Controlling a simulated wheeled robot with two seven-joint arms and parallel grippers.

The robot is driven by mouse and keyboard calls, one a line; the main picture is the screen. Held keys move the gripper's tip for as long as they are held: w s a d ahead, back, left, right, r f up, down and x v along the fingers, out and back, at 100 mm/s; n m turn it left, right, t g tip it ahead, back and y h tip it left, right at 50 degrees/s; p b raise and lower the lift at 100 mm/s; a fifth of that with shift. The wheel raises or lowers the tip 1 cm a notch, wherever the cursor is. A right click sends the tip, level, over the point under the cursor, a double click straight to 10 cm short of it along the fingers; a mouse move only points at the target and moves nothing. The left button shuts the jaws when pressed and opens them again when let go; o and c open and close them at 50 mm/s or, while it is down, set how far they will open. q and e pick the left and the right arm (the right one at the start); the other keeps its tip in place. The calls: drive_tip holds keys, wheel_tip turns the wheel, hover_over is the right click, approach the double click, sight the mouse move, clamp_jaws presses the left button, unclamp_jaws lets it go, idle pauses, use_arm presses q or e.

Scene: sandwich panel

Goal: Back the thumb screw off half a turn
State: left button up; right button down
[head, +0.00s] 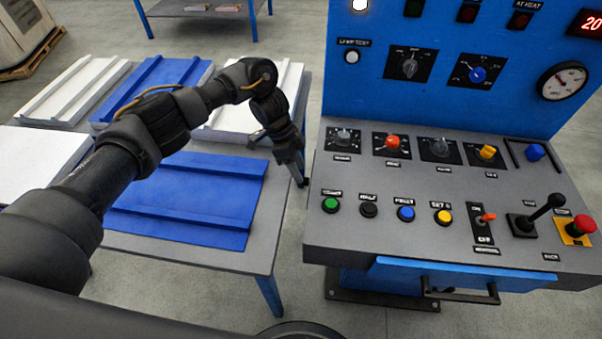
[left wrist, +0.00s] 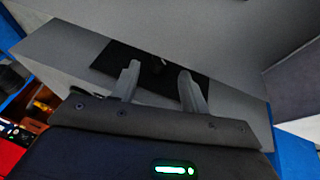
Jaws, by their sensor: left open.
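My left gripper (head: 299,178) hangs at the left side of the grey console, pointing down. In the left wrist view its two grey fingers (left wrist: 159,72) are open and apart. Between and beyond them is a black plate (left wrist: 106,60) on a grey face. A small dark part (left wrist: 158,64) stands on the plate between the fingertips; it may be the thumb screw, but it is too dark to make out its shape. I cannot tell whether the fingers touch it. The head view does not show it. My right gripper is not in view.
The grey console (head: 345,232) carries knobs, buttons, a lever and a red stop button (head: 582,226). A blue panel (head: 440,95) rises behind it. A table (head: 262,238) with blue and white panels stands left, beneath my left arm. A narrow floor gap separates table and console.

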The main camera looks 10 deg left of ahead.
use_arm(q)
drive_tip(key=v, duration=0.7)
drive_tip(key=shift+a+r, duration=0.15)
drive_tip(key=shift+r, duration=0.15)
